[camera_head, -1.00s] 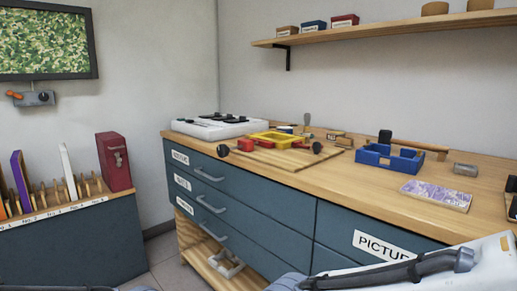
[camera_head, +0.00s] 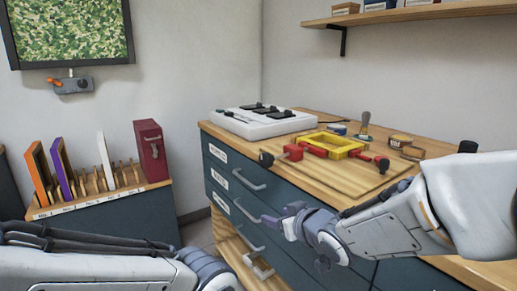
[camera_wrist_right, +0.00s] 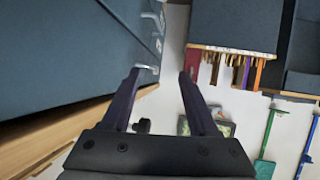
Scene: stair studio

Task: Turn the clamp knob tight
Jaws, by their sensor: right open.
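A yellow frame (camera_head: 335,145) lies on a wooden board on the workbench. A red clamp (camera_head: 293,152) with a black knob (camera_head: 266,160) is at its left corner. Another red clamp (camera_head: 365,156) with a black knob (camera_head: 382,165) is at its right. My right gripper (camera_head: 278,222) is in front of the drawers, below the bench top and apart from both clamps. In the right wrist view its two dark fingers (camera_wrist_right: 160,74) are spread with nothing between them. My left arm shows at the bottom left, but its gripper is out of frame.
The blue drawer cabinet (camera_head: 262,207) with grey handles is close to my right gripper. A white device (camera_head: 262,122) stands on the bench behind the board. A brush (camera_head: 365,125) and small boxes stand behind the frame. A rack with panels and a red binder (camera_head: 150,152) is at left.

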